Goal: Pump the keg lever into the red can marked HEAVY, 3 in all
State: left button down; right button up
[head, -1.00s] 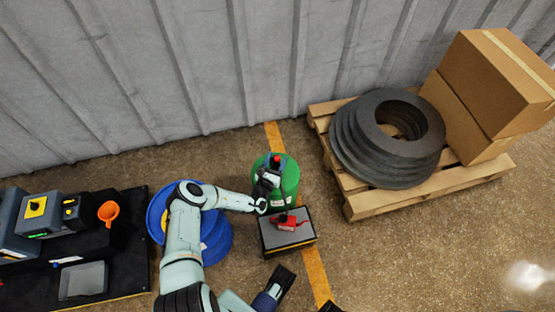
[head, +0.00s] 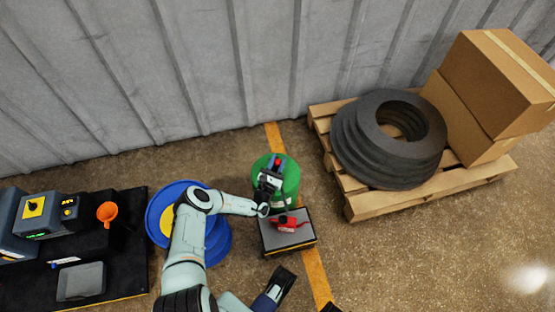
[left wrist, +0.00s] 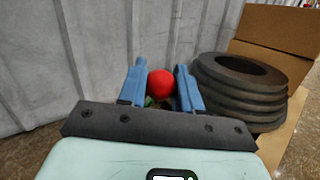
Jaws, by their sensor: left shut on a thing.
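The green keg (head: 290,184) stands on the floor by the wall, under my left gripper (head: 275,168). A red knob shows at the fingertips, apparently the lever's end; in the left wrist view the red knob (left wrist: 161,83) sits between the two blue fingers. My left gripper is shut on it. The lever's shaft is mostly hidden by the gripper. The red can (head: 285,223) is on a grey-topped stand (head: 298,240) just in front of the keg; its marking is too small to read. What looks like my right gripper (head: 279,284) is at the bottom, its jaws unclear.
A blue drum (head: 218,245) stands left of the keg, partly behind my left arm. A black bench (head: 125,262) with devices and an orange funnel (head: 107,212) is at left. A pallet (head: 360,208) with dark rings (head: 365,150) and cartons (head: 495,80) stands at right.

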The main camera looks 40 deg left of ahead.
pick_arm(q)
jog(key=shift+d+f, duration=0.1)
pick_arm(e)
jog(key=shift+w+f, duration=0.1)
jog(key=shift+w, duration=0.05)
pick_arm(q)
jog(key=c, duration=0.8)
grip_release()
jog(key=shift+s, duration=0.1)
jog(key=p+v, duration=0.2)
jog(key=v, duration=1.1)
jog(key=shift+s+f+p, duration=0.1)
jog(key=shift+s+p, duration=0.1)
jog(key=shift+p, duration=0.2)
pick_arm(e)
jog(key=shift+g, duration=0.5)
jog(key=s+r, duration=0.1)
jog(key=s+a+r, duration=0.1)
jog(key=s+r, duration=0.1)
